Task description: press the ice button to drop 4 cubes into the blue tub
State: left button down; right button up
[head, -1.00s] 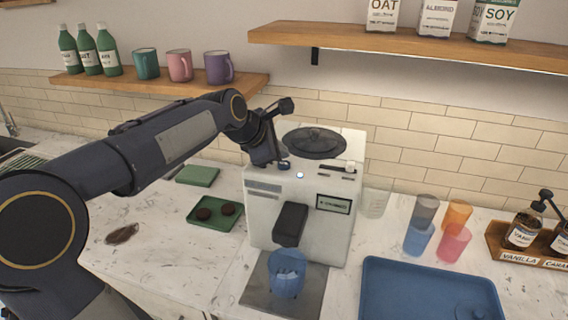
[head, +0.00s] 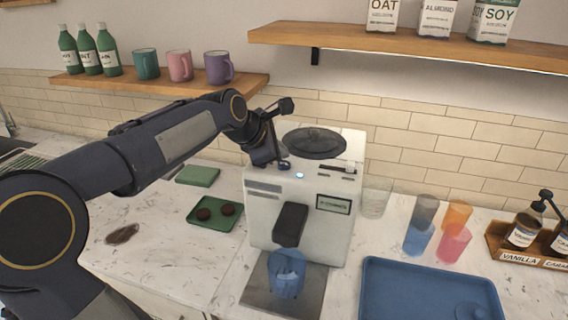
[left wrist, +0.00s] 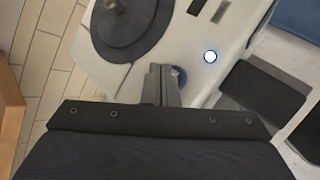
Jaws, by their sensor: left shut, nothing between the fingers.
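The white ice machine (head: 262,222) stands on the counter. A small lit round button (head: 299,175) is on its upper front edge, and it also shows in the left wrist view (left wrist: 210,57). A darker blue round button (left wrist: 179,76) is beside my fingertips in the wrist view. My left gripper (head: 283,166) is shut and empty at the machine's top front edge, left of the lit button. I cannot tell whether the fingers touch the darker button. The blue tub (head: 287,274) stands under the black spout (head: 290,224); I cannot make out cubes in it. My right gripper is not in view.
A blue tray (head: 430,285) lies at the right front. Clear, grey, orange, blue and pink cups stand right of the machine. A wooden shelf (head: 400,42) hangs above.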

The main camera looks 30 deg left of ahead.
aim_at(280, 165)
pick_arm(q)
jog(key=shift+f, duration=0.15)
jog(key=shift+f, duration=0.3)
jog(key=shift+f+b, duration=0.5)
jog(key=shift+f, duration=0.05)
dwell(0.8)
dwell(0.4)
jog(key=shift+r+p, duration=1)
notch_tip(280, 165, up, 5)
jog(key=p, duration=0.5)
